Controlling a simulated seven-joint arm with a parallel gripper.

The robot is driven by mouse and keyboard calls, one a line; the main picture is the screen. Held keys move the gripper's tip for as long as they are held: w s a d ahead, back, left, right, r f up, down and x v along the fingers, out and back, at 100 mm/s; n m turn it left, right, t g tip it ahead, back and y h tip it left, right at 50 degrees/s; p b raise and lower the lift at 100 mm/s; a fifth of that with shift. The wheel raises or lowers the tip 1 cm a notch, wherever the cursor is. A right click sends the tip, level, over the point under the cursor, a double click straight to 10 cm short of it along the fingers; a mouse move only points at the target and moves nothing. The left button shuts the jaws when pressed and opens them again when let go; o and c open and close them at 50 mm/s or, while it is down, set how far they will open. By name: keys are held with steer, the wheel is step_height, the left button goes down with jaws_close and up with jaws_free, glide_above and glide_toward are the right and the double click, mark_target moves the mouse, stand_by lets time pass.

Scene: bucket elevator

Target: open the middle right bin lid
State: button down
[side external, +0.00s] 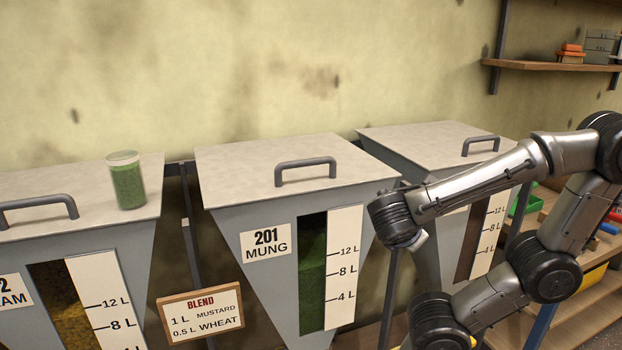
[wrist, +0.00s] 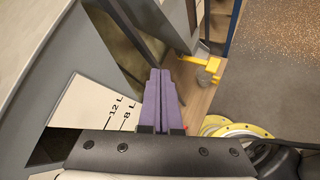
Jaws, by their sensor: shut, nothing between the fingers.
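The middle bin (side external: 265,215), labelled 201 MUNG, has a flat pale lid (side external: 235,165) lying shut, with a grey bar handle (side external: 305,172). To its right, another bin (side external: 425,195) also has a shut lid (side external: 415,140) with a handle (side external: 481,145). I cannot tell for certain which one is meant by middle right. In the wrist view, my gripper (wrist: 160,78) has its purple fingers together and empty, beside a bin's white scale (wrist: 92,104). In the side view my wrist is at the right of the mung bin, below lid level; the fingers are hidden there.
A jar of green contents (side external: 127,182) stands on the left bin's lid (side external: 60,190). A wooden BLEND sign (side external: 200,310) hangs between bins. A wall shelf (side external: 545,66) and a lower wooden shelf (side external: 590,300) are at right. Open floor (wrist: 275,60) shows in the wrist view.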

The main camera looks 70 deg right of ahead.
steer(key=w+a+r+n+t+h, duration=0.1)
steer(key=w+r+n+t+h, duration=0.55)
steer(key=w+n, duration=0.2)
steer(key=n+t+y, duration=0.3)
steer(key=n+t, duration=0.4)
steer(key=t, duration=0.2)
glide_toward(312, 188)
steer(key=shift+g, duration=0.25)
steer(key=shift+a+r+x, duration=0.1)
steer(key=shift+r+x, duration=0.3)
steer(key=shift+x, duration=1.3)
steer(key=shift+a+r+x, duration=0.1)
steer(key=shift+r+x, duration=0.25)
steer(key=shift+x, duration=1.35)
steer(key=shift+a+r+x, duration=0.1)
steer(key=shift+r+x, duration=0.3)
steer(key=shift+x, duration=1.3)
steer(key=shift+s, duration=0.1)
steer(key=shift+r, duration=0.15)
